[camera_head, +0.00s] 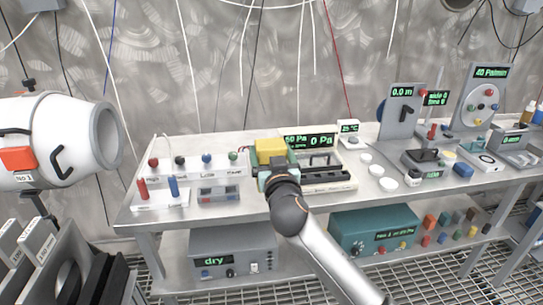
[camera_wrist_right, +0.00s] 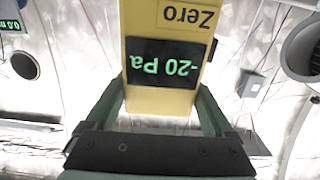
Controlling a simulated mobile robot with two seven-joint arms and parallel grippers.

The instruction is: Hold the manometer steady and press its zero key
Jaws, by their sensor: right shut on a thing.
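The yellow manometer (camera_head: 270,148) is held above the metal table in the head view. In the right wrist view the manometer (camera_wrist_right: 133,17) appears upside down, its black display reading -20 Pa in green and the word Zero beside it. My right gripper (camera_head: 278,172) is shut on the manometer, with one green finger along each side in the right wrist view (camera_wrist_right: 160,105). The zero key itself cannot be made out apart from the Zero label. My left gripper is in neither view.
Behind the manometer, a device (camera_head: 309,141) shows 50 Pa and 0 Pa. A metal table (camera_head: 240,223) carries red and blue posts at left, white discs and several instruments at right. Boxes sit on the lower shelf.

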